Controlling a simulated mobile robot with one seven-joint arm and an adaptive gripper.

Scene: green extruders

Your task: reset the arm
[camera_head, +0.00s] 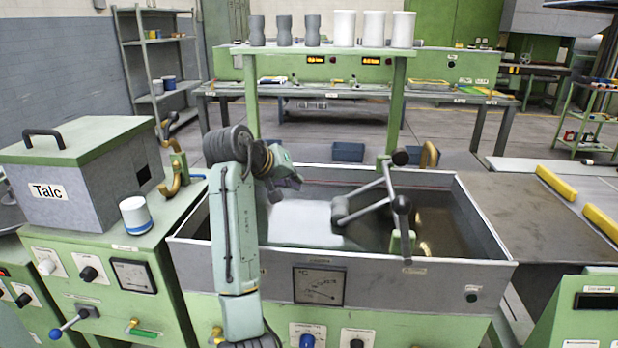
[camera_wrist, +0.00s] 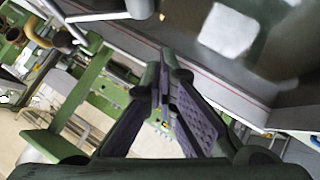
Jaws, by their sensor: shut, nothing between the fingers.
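My arm rises in front of the grey trough and bends at the top. My gripper (camera_head: 288,182) hangs above the left part of the trough in the head view. In the wrist view my gripper (camera_wrist: 165,70) has its two dark fingers drawn together at the tips, with nothing between them. The wrist view looks at a slant past the fingers toward the trough's red-lined edge and the green machinery beyond.
The grey trough (camera_head: 400,274) holds a handle with black knobs (camera_head: 375,200). A Talc box (camera_head: 85,168) and a white cup (camera_head: 135,214) stand at left. A raised shelf (camera_head: 325,50) bears grey and white cylinders. Yellow bars (camera_head: 556,182) lie at right.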

